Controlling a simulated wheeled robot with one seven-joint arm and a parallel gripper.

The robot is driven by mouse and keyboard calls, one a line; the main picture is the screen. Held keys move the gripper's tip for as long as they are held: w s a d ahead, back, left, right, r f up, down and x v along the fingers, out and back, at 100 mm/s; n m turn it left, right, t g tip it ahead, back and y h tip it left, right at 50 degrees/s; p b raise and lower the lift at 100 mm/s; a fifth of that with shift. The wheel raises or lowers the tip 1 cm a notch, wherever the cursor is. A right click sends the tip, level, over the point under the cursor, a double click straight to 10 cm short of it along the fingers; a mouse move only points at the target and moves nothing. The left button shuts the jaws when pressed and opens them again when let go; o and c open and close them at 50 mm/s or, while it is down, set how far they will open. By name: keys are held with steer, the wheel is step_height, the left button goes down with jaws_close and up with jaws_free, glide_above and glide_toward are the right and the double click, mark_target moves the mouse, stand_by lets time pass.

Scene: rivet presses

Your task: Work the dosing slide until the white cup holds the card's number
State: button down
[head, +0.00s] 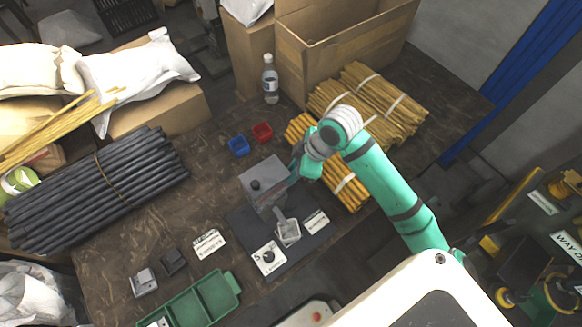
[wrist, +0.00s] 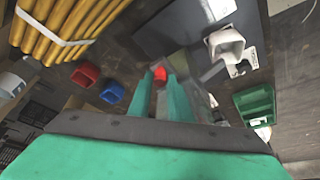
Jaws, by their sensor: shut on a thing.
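The grey dosing box (head: 263,172) stands on a dark mat (head: 242,222), with a dark round knob or hole on its top. The white cup (head: 287,232) is on the mat at the box's near side; it also shows in the wrist view (wrist: 227,45). Its contents cannot be made out. A white card (head: 268,258) with a black round mark and what looks like a 5 lies nearer. My gripper (head: 294,172) is at the box's right side. In the wrist view its fingers (wrist: 162,85) are closed around a small red-tipped part, apparently the slide's handle, mostly hidden.
Blue (head: 238,145) and red (head: 262,131) bins stand behind the box. Bundled yellow rods (head: 345,185) lie close to my arm on the right. A green tray (head: 205,300) is at the front left. Labels lie on the mat and the table.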

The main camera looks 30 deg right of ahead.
steer(key=shift+a, duration=0.25)
steer(key=c, duration=1.6)
jaws_free()
